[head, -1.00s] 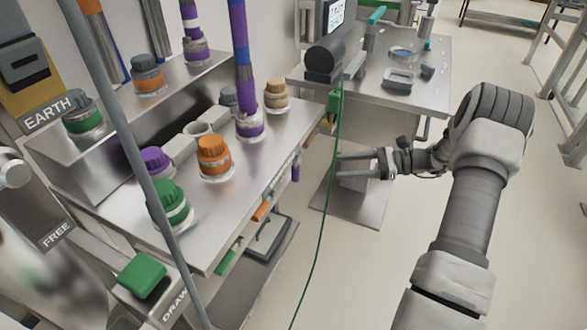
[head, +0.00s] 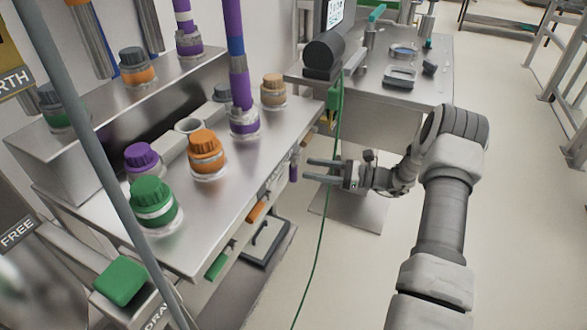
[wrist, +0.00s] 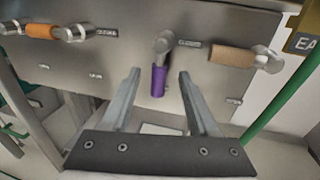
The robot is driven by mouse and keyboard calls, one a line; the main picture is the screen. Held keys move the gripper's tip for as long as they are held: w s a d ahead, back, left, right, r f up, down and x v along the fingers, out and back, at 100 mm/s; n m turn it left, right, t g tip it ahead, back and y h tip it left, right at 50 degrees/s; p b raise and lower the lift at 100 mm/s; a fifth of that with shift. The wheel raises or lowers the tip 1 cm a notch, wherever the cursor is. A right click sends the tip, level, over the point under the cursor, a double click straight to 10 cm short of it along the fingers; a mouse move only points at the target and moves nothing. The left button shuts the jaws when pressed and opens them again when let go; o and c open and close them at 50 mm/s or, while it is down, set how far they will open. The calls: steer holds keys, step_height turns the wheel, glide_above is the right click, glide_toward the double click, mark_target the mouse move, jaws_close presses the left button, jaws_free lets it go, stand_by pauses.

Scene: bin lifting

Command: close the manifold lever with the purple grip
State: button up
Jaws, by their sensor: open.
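The lever with the purple grip (wrist: 158,82) hangs from its metal pivot on the manifold's front panel, pointing down in the wrist view. A small label, apparently reading CLOSED, is right of its pivot. In the head view the purple grip (head: 293,172) hangs below the bench's front edge. My gripper (head: 308,169) is open and empty, with its fingers pointing left toward the panel. In the wrist view the grip appears between the two fingertips of my gripper (wrist: 158,74). I see no contact, and the remaining depth gap is hard to judge.
A tan-grip lever (wrist: 232,55) and an orange-grip lever (wrist: 42,31) lie sideways on either side. A green-grip lever (head: 217,266) is nearer. A green cable (head: 322,230) hangs close to my gripper. Capped fittings stand on the metal bench (head: 225,205).

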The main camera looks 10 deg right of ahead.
mark_target(294, 166)
steer(key=b+x, duration=0.1)
steer(key=x, duration=0.5)
steer(key=shift+a, duration=0.1)
steer(key=shift+c, duration=0.3)
jaws_close()
stand_by(1.0)
